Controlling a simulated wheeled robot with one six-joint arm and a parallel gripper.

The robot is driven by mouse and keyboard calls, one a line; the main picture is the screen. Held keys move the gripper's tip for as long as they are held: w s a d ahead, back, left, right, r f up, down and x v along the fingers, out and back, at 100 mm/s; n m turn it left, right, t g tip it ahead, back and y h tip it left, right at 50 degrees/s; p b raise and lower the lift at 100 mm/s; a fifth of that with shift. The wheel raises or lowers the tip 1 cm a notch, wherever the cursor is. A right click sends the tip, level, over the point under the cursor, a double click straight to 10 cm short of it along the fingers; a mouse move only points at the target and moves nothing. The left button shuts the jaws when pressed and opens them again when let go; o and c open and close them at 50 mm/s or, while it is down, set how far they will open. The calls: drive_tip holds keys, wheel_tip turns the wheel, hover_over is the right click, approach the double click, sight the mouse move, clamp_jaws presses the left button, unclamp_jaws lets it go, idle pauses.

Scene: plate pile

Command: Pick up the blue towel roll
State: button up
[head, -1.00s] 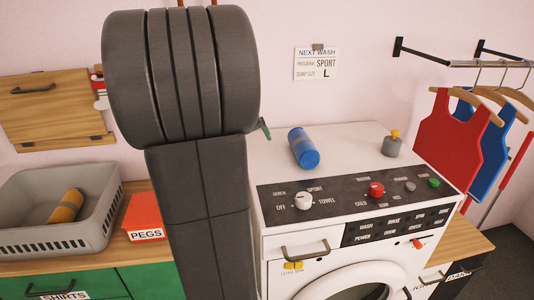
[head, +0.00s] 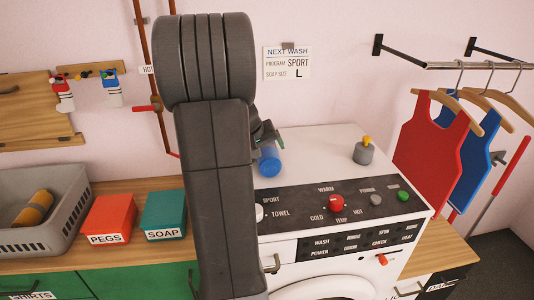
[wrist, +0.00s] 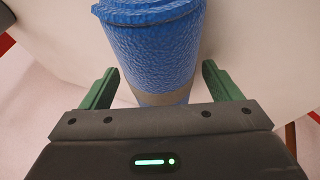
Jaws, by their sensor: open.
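The blue towel roll (head: 269,161) lies on top of the white washing machine, toward its left side. My arm hides part of it in the head view. In the wrist view the towel roll (wrist: 155,50) fills the upper middle, with a grey band around it near my gripper. My gripper (wrist: 160,88) is open, with one green finger on each side of the roll's banded end. I cannot tell whether either finger touches it. In the head view only a little of my gripper (head: 266,136) shows, beside the roll.
The washing machine (head: 330,140) has a dark control panel with knobs along its front. Red (head: 108,217) and teal (head: 163,214) boxes and a grey basket (head: 70,215) are at left. Shirts hang at right.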

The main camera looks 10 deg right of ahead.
drive_tip(key=shift+r, duration=0.1)
drive_tip(key=c, duration=1.2)
